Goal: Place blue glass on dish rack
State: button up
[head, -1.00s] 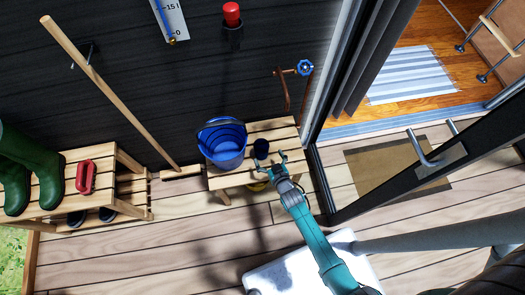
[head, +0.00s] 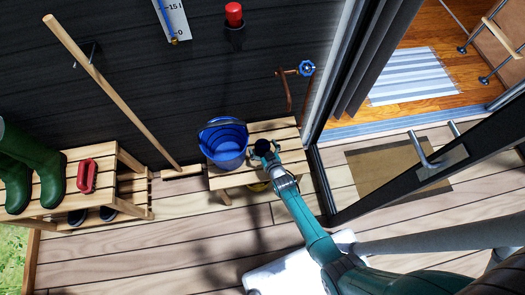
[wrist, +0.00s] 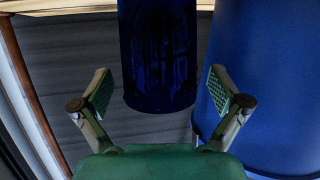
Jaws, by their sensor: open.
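The dark blue glass (head: 262,147) stands on a small slatted wooden bench, just right of a blue bucket. In the wrist view the glass (wrist: 158,55) is upright in the picture's top middle, in line with the gap between the fingers. My gripper (head: 267,157) is at the glass in the head view, and its fingertips partly cover it. In the wrist view my gripper (wrist: 160,92) is open, with one finger pad on each side of the glass and a visible gap to each. No dish rack is in view.
The blue bucket (head: 223,142) stands close to the glass; in the wrist view the bucket (wrist: 275,80) is right beside my right finger. The bench (head: 287,134) has bare slats to the right. A tap with a blue wheel (head: 307,68) is behind. An open door (head: 400,185) is at right.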

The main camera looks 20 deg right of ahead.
jog(key=shift+c, duration=0.3)
jog(key=c, duration=1.5)
jog(key=shift+r, duration=0.1)
jog(key=shift+s+r, duration=0.25)
jog(key=shift+r, duration=0.2)
notch_tip(320, 180, up, 10)
jog(key=s+a, duration=0.1)
jog(key=s, duration=0.5)
jog(key=s+a, duration=0.1)
jog(key=s, duration=0.5)
jog(key=s+a, duration=0.2)
jog(key=s, duration=0.5)
jog(key=shift+r, duration=0.2)
